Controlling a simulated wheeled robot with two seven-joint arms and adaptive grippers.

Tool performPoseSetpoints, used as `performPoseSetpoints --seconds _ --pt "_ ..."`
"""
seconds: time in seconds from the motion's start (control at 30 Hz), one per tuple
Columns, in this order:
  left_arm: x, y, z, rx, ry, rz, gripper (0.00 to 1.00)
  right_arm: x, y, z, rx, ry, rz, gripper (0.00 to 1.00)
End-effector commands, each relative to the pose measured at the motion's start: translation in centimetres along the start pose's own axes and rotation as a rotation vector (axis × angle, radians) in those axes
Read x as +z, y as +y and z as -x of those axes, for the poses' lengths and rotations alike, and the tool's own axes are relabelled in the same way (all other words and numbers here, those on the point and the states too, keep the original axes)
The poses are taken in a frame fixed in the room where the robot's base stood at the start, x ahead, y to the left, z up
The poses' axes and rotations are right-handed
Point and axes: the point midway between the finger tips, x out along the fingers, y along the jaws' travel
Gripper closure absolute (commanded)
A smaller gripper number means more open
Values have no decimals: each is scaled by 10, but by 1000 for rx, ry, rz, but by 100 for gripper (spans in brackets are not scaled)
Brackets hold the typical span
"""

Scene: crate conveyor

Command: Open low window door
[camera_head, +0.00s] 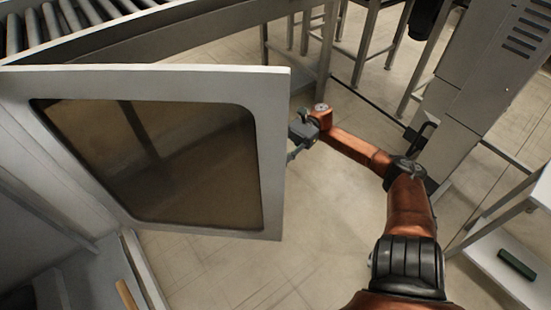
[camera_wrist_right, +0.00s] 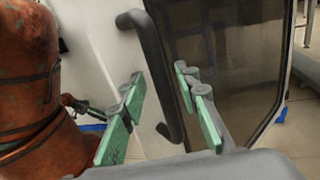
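The window door (camera_head: 272,150) is a white-framed panel with a dark brownish pane. It stands swung out from the machine at the left of the head view, and its frame and pane also show in the wrist view (camera_wrist_right: 283,75). Its dark grey bar handle (camera_wrist_right: 158,75) stands out from the white frame in the wrist view. My right gripper (camera_head: 292,140) is at the door's free edge, its tips partly hidden behind the door. In the wrist view its green-padded fingers (camera_wrist_right: 160,112) are apart, with the handle showing between them; contact is unclear.
A roller conveyor (camera_head: 85,18) runs along the top left. A grey cabinet (camera_head: 490,60) stands at the upper right. Tiled floor (camera_head: 310,220) is clear between door and shelf.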

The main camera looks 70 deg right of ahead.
Motion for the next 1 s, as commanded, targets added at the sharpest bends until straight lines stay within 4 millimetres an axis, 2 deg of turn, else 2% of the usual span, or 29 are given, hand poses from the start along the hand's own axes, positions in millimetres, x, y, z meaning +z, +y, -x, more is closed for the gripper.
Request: performPoseSetpoints --seconds 0.23,0.53,0.7,1.0 --pt "2 -2 1 -2 -2 -2 60 1 -1 7 -2 1 2 71" --pt "1 -1 1 -1 -1 -1 60 0 -2 53 -2 1 0 71" --pt "1 -1 1 -1 -1 -1 60 0 -1 70 -1 0 0 71" --pt "1 -1 1 -1 -1 -1 60 0 0 75 1 0 0 71"
